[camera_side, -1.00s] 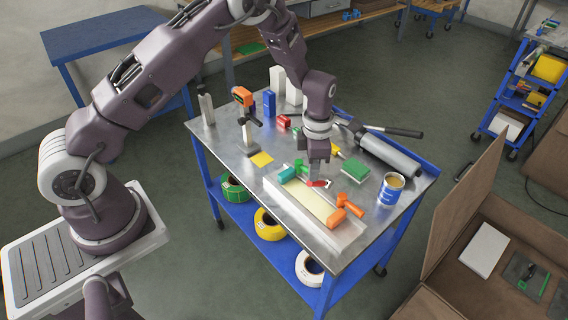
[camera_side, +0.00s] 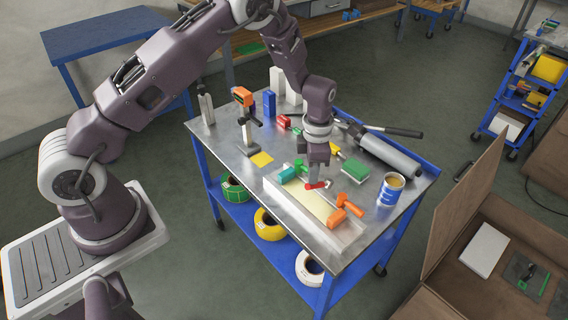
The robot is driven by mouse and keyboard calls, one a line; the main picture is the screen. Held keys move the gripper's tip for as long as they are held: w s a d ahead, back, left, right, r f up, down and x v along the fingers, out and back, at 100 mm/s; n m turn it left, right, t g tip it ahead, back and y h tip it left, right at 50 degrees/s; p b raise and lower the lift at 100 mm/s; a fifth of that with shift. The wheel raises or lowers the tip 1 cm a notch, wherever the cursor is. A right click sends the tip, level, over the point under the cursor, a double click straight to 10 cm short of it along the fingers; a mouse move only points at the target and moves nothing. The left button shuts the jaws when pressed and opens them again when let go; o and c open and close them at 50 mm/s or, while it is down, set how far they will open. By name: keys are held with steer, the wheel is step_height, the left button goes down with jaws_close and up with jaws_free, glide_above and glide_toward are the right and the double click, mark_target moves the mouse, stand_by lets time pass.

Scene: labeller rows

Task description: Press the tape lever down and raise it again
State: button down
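My gripper (camera_side: 317,182) points straight down over the front middle of the metal-topped cart (camera_side: 236,160). Its tip is at a small red part (camera_side: 324,184), but whether it touches or grips that part is too small to tell. I cannot tell for sure which part is the tape lever. A tan strip (camera_side: 308,200) in a pale tray lies just in front of the gripper. A teal piece (camera_side: 287,175) is left of the tip, and an orange-headed tool (camera_side: 346,209) is to its right.
A blue and white can (camera_side: 390,190) stands at the right edge. A grey cylinder (camera_side: 388,155), a green block (camera_side: 355,170) and an orange device on a stand (camera_side: 243,97) are also on the cart. An open cardboard box (camera_side: 500,235) stands on the right.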

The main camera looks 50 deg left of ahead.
steer(key=shift+f, duration=2.25)
stand_by(0.8)
steer(key=shift+r, duration=2.5)
